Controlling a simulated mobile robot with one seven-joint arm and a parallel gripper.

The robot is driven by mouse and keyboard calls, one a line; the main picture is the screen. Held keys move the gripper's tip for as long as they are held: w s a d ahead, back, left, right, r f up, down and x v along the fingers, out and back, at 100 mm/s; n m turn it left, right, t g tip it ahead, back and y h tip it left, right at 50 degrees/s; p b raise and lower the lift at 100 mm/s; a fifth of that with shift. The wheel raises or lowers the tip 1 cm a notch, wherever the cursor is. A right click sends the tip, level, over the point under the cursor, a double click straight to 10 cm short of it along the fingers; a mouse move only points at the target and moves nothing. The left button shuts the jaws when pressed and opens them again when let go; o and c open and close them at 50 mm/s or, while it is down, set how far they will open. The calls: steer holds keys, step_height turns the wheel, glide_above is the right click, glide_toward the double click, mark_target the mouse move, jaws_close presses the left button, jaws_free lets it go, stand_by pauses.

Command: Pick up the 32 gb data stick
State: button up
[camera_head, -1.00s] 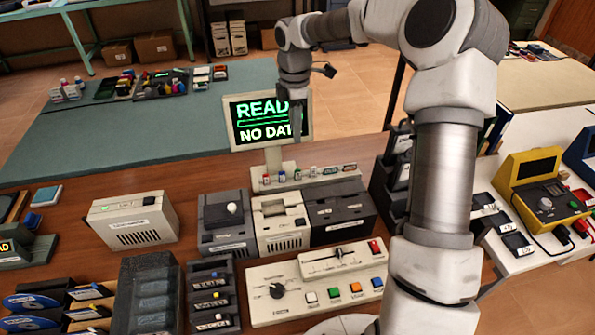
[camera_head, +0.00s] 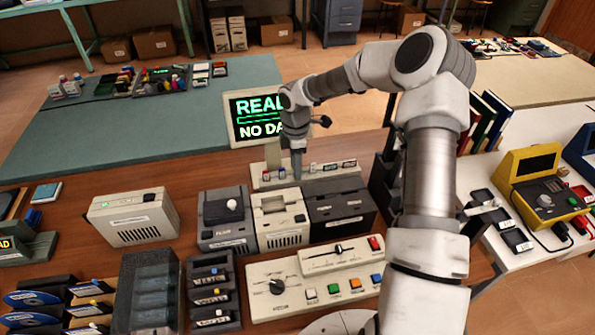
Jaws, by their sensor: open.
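A pale rack (camera_head: 258,185) below the monitor holds a row of small data sticks, including a red-topped one (camera_head: 266,175) at the left and a pale one (camera_head: 282,172) beside it. Dark, flatter pieces (camera_head: 331,168) sit toward the right end. The size labels are too small to read, so I cannot tell which is the 32 gb data stick. My gripper (camera_head: 297,176) points down at the rack's middle, with its tips among the sticks and hiding part of the row. It is open. I cannot tell whether it touches a stick.
The monitor (camera_head: 243,130) stands close behind my gripper and is partly covered by my arm. A grey box with a white knob (camera_head: 226,221), a beige device (camera_head: 281,218) and a dark box (camera_head: 338,208) stand just in front of the rack. A control panel (camera_head: 316,283) is nearer.

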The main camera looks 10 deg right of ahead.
steer(key=shift+f, duration=0.2)
jaws_close()
steer(key=shift+r, duration=0.1)
